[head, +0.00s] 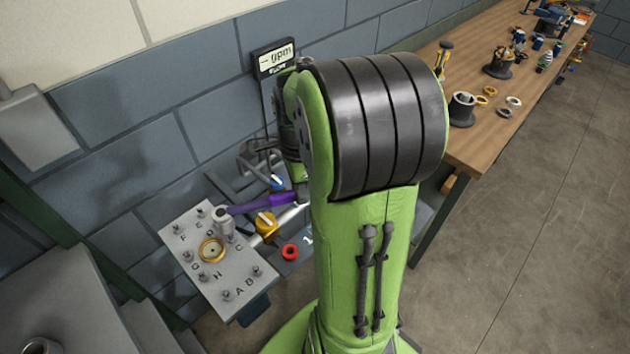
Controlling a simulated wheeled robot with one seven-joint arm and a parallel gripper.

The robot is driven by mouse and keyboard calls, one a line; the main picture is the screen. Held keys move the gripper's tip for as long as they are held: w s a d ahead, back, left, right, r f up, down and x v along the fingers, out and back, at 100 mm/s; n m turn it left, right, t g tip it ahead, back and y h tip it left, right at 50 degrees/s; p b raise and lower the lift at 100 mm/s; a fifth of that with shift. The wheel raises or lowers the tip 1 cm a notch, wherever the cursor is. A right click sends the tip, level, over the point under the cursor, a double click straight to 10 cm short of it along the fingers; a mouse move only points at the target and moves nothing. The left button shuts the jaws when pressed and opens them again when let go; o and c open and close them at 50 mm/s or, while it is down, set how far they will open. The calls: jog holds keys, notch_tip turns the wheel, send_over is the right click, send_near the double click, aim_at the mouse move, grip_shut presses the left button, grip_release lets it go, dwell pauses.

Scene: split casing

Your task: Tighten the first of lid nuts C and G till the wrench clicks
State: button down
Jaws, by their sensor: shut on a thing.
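The grey lid plate (178,262) of the casing lies at lower left in the head view, with stamped letters and several studs with nuts. A torque wrench with a purple handle (268,203) lies across its upper right edge. Its grey head and socket (223,216) stand upright over a stud beside the letter C; the nut under it is hidden. A nut near the letter at the left (187,257), which looks like G, is uncovered. My gripper (301,190) is mostly hidden behind my green arm, at the right end of the purple handle, shut on it.
A brass ring (211,250) sits mid-lid. A yellow valve (266,224), a red ring (290,252) and pipes lie right of the lid. A gauge display (274,60) is on the block wall. A wooden bench (480,140) with parts stands at right; the floor beside it is clear.

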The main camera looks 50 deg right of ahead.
jog(key=shift+w+a+r, duration=0.15)
jog(key=shift+a+r, duration=0.15)
jog(key=shift+w+d, duration=0.15)
jog(key=shift+d, duration=0.05)
jog(key=w+d+f+n, duration=0.2)
jog(key=w+f+n, duration=0.1)
jog(key=w+n, duration=0.2)
jog(key=shift+w+f+n, duration=0.25)
jog(key=shift+w+n, duration=0.05)
jog(key=shift+w, duration=0.85)
notch_tip(320, 180, down, 3)
jog(key=shift+f+b, duration=0.1)
jog(key=shift+b, duration=1.15)
